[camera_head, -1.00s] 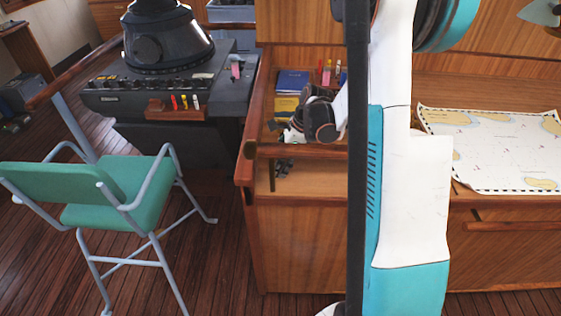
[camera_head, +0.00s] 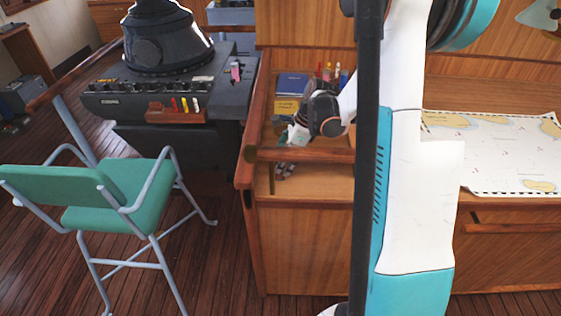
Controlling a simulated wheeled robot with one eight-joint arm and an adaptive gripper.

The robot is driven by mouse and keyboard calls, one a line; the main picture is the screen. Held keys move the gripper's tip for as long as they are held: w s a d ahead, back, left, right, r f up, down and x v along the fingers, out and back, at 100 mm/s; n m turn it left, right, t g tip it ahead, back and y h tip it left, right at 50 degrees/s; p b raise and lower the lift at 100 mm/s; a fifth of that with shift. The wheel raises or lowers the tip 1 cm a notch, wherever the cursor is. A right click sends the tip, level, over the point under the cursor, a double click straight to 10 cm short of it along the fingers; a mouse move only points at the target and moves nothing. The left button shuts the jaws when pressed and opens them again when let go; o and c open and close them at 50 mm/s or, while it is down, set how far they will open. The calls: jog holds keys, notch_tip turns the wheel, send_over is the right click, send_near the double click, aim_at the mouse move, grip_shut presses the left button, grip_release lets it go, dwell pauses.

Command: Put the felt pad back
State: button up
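My gripper (camera_head: 285,169) is small and partly hidden behind the wooden rail of the chart desk. Its fingers show below the rail, low over the light wooden surface. I cannot tell whether they are open or shut, or whether they hold anything. I cannot make out the felt pad for certain. A pink block with a pale top (camera_head: 236,71) stands on the right end of the dark console, well apart from my gripper; I cannot tell what it is.
A blue book (camera_head: 292,83) and a yellow item (camera_head: 286,105) lie behind my gripper, near several upright pens. A wooden rail (camera_head: 305,155) runs in front. A chart (camera_head: 500,150) lies right. A green chair (camera_head: 130,190) and a console (camera_head: 150,95) with a marker rack (camera_head: 177,115) stand left.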

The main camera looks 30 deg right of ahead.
jog(key=v, duration=0.2)
jog(key=shift+s+r, duration=0.1)
jog(key=shift+r, duration=0.2)
jog(key=s+d, duration=0.2)
jog(key=d, duration=0.1)
jog(key=s+d, duration=0.2)
jog(key=d, duration=0.1)
jog(key=s+d+p, duration=0.1)
jog(key=s+d, duration=0.1)
jog(key=d, duration=0.2)
jog(key=shift+s+f, duration=0.25)
jog(key=shift+s, duration=0.1)
jog(key=shift+w+a, duration=0.1)
